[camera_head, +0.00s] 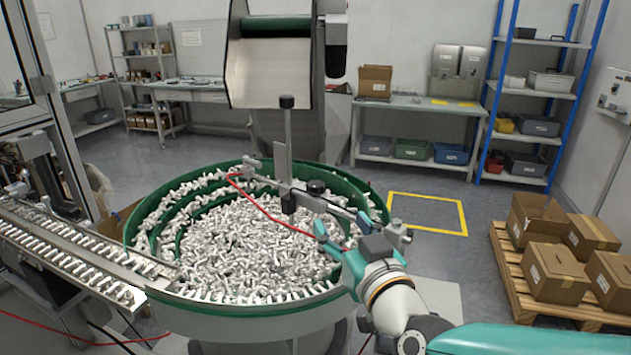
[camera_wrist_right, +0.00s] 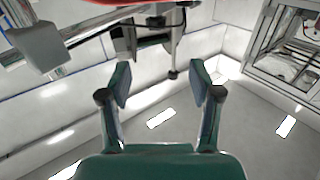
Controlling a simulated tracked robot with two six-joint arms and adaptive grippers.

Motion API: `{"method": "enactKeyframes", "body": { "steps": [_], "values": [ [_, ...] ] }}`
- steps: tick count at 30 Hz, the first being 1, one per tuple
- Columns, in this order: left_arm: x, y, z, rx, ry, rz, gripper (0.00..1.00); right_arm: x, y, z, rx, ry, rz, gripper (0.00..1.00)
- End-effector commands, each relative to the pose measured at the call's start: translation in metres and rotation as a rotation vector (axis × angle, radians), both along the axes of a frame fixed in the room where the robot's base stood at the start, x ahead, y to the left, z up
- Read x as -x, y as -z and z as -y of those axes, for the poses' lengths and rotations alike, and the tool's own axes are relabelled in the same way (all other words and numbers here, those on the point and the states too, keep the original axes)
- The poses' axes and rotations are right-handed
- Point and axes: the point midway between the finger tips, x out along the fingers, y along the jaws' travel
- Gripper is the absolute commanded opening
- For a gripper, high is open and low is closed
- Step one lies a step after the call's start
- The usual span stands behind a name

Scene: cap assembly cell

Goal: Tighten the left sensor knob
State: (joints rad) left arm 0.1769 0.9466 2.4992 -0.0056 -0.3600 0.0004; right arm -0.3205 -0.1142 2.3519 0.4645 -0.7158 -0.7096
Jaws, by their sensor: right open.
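A metal sensor bracket on an upright post (camera_head: 288,140) stands over the green bowl feeder (camera_head: 145,262). A sensor head (camera_head: 252,163) is at its left end and another (camera_head: 398,232) at its right end. Dark knobs show on the bracket: one at its middle (camera_head: 316,187) and one lower on the post (camera_head: 289,203). I cannot tell for sure which is the left sensor knob. My right gripper (camera_head: 343,230) is open and empty in front of the bracket, below and right of these knobs. The right wrist view shows its two fingers (camera_wrist_right: 160,84) apart. My left gripper is out of view.
The bowl is full of small metal parts. A red cable (camera_head: 262,207) runs along the bracket near my gripper. A feed rail (camera_head: 75,255) leaves at left and a hopper (camera_head: 270,65) stands behind. Boxes on a pallet (camera_head: 512,290) stand at right.

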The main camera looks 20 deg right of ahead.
Motion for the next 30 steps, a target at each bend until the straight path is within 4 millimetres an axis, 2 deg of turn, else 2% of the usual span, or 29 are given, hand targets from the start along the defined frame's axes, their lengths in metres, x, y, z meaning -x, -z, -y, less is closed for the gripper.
{"method": "enactKeyframes", "body": {
  "steps": [5,18,24,30],
  "values": [
    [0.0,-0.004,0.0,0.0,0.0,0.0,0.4,-0.03,0.001,0.004,0.001,0.011,-0.005,0.63],
    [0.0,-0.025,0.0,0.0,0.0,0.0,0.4,-0.121,0.0,0.005,0.001,0.014,-0.004,0.63],
    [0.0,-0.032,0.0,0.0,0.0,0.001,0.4,-0.146,0.0,0.005,0.0,0.013,-0.003,0.63],
    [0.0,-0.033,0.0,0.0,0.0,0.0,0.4,-0.154,0.001,0.005,0.0,0.013,-0.002,0.63]
  ]
}}
